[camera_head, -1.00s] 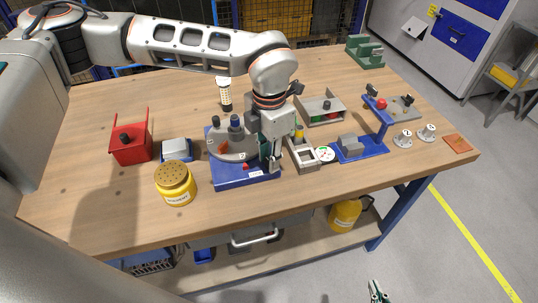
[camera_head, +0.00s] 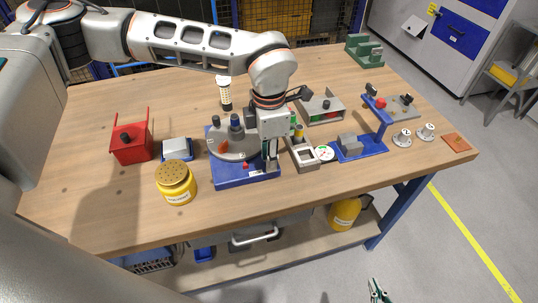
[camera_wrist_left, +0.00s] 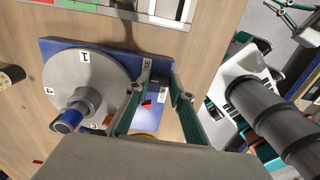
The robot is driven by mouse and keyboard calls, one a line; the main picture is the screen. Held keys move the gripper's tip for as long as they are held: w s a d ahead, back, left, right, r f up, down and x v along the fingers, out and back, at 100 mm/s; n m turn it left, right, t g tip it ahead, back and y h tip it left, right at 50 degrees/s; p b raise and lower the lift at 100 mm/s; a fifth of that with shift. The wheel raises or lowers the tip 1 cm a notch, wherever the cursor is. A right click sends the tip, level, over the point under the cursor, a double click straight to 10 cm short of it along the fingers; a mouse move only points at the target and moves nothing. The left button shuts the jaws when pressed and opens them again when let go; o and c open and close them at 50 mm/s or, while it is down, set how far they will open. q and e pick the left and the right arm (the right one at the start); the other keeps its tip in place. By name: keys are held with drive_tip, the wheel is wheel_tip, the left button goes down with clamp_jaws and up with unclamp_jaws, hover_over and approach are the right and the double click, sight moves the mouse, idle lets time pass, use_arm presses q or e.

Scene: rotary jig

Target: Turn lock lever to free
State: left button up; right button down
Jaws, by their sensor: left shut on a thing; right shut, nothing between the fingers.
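The rotary jig is a blue base (camera_head: 232,176) with a round grey numbered disc (camera_head: 226,147) on it. In the left wrist view the disc (camera_wrist_left: 88,84) fills the left side, with a blue-capped post (camera_wrist_left: 70,119). My left gripper (camera_head: 271,158) points down at the base's right side, beside the disc. In the left wrist view its fingers (camera_wrist_left: 163,82) are closed around a small dark part, apparently the lock lever, mostly hidden by the fingers. A red mark (camera_wrist_left: 147,102) and a white label (camera_wrist_left: 163,97) lie beside it. My right gripper (camera_head: 378,292) is shut and empty, low in front of the bench.
A yellow canister (camera_head: 175,188), a red box (camera_head: 131,151) and a grey-white block (camera_head: 177,149) stand left of the jig. The front bench strip is clear.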

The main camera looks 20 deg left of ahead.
use_arm(q)
drive_tip(key=shift+r, duration=0.15)
drive_tip(key=o, duration=1.1)
wheel_tip(320, 180, up, 12)
drive_tip(key=shift+s, duration=0.1)
